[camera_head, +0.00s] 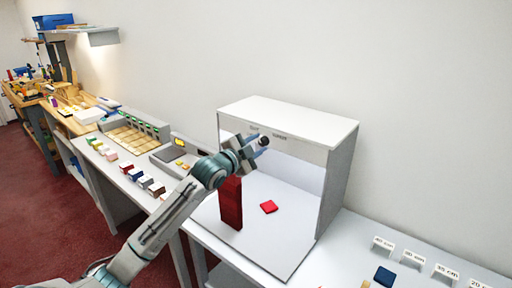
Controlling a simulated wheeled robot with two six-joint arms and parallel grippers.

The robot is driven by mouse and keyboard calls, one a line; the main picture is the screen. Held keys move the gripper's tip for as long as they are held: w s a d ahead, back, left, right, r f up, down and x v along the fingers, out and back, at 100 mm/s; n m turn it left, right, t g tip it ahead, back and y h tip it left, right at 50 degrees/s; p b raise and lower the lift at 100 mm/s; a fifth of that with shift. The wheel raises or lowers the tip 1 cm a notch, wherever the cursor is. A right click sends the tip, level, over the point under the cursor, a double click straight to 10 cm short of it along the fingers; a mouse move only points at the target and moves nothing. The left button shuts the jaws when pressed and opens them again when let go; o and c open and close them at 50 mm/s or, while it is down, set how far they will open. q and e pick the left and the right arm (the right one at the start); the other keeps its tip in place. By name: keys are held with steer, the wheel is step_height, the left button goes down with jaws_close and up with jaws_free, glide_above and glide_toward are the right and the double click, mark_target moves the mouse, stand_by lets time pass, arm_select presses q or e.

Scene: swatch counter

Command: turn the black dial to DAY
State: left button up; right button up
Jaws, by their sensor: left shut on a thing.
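The black dial (264,141) is on the upper front panel of a white open-fronted booth (290,118). My left gripper (256,147) reaches up to it from the lower left and is shut on it. The gripper hides part of the dial, and I cannot tell which way the dial points. Small dark lettering stands on the panel on both sides of the dial, too small to read surely. My right gripper is not in view.
A tall dark red block (231,208) and a small red swatch (268,206) are on the booth floor. Labelled cards (414,257) and a blue swatch (384,277) are on the counter at right. Several coloured blocks (143,181) and a sorting rack (135,137) are at left.

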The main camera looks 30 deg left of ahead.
arm_select(q)
steer(key=shift+m, duration=0.4)
steer(key=o, duration=1)
steer(key=shift+s+a, duration=0.1)
steer(key=shift+s, duration=0.4)
steer(key=shift+s+a+p, duration=0.15)
steer(key=shift+s+p, duration=0.2)
steer(key=shift+s, duration=2.1)
steer(key=shift+s+a+p, duration=0.15)
steer(key=shift+s+p, duration=0.2)
steer(key=shift+s, duration=2.1)
